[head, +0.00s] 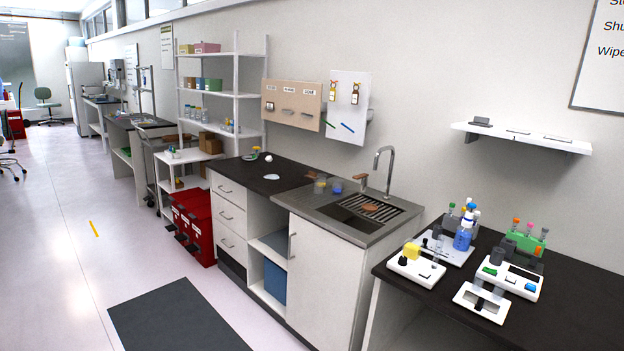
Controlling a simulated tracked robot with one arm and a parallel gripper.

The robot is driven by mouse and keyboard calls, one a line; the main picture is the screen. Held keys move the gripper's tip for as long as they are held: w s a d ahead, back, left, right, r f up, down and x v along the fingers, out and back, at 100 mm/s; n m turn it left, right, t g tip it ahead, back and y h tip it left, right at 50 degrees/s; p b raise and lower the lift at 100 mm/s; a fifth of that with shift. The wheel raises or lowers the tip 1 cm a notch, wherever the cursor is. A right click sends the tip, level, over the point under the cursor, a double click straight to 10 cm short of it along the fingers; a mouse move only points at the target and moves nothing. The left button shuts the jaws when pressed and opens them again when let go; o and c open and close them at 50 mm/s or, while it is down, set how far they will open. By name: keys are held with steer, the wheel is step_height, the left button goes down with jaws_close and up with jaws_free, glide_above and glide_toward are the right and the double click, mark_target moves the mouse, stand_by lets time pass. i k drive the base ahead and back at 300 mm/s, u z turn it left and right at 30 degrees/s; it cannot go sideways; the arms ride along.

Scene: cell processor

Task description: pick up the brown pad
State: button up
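A flat brown pad (371,208) appears to lie on the dark slatted rack (385,205) in the grey sink unit (340,222). It is small and far off, so its exact shape is hard to tell. A smaller brown piece (360,177) shows behind it near the base of the tap (384,160). My gripper is not in the picture, so I cannot see what state it is in.
A dark bench (560,315) with a white device (416,265), a blue bottle (463,237) and a green rack (527,243) stands at right. A dark mat (178,318) lies on the floor; open floor (60,260) extends left.

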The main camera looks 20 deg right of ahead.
mark_target(311, 174)
steer(key=k, duration=0.55)
steer(key=u, duration=0.45)
steer(key=i, duration=1.95)
steer(key=u, duration=0.3)
steer(key=i, duration=2.55)
steer(key=z, duration=0.65)
steer(key=i, duration=1.2)
steer(key=z, duration=1.45)
steer(key=i, duration=1.15)
steer(key=z, duration=0.55)
